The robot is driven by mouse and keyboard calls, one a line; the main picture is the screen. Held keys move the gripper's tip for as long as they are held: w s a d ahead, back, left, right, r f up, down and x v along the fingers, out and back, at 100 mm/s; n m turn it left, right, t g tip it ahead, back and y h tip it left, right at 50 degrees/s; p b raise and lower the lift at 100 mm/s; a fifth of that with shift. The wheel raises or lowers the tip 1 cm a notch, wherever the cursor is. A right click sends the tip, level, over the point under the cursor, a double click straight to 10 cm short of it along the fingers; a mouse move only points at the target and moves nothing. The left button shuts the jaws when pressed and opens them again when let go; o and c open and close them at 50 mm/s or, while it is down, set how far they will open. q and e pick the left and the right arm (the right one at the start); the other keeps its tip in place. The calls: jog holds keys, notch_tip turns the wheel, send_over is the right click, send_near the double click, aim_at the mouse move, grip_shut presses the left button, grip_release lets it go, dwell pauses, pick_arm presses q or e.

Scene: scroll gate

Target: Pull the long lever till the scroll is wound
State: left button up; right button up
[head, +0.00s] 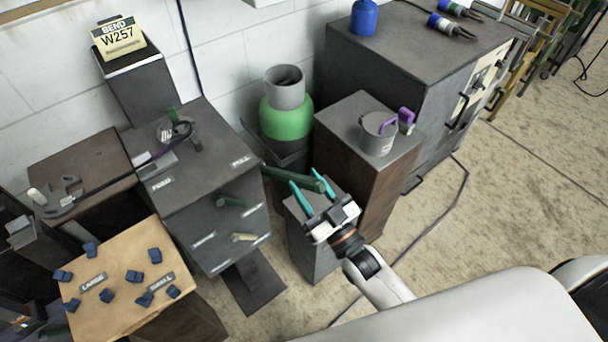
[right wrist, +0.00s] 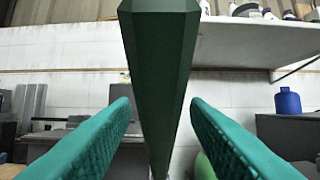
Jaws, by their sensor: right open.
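A long dark green lever (head: 286,176) sticks out to the right from the grey cabinet (head: 222,235) in the head view. My right gripper (head: 306,190) is open, with teal fingers at the lever's outer end. In the right wrist view the green lever (right wrist: 160,70) runs between the two fingers, with a visible gap on each side. The gripper is not shut on it. I cannot pick out the scroll for sure. My left gripper is not in view.
A brown pedestal (head: 345,150) with a grey mug (head: 378,135) stands right of my gripper. A green-and-grey cylinder (head: 286,118) stands behind. Open floor lies to the right.

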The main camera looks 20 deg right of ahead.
jog(key=shift+x, duration=0.9)
jog(key=shift+s, duration=0.1)
jog(key=shift+c, duration=0.3)
grip_shut()
jog(key=shift+r, duration=0.1)
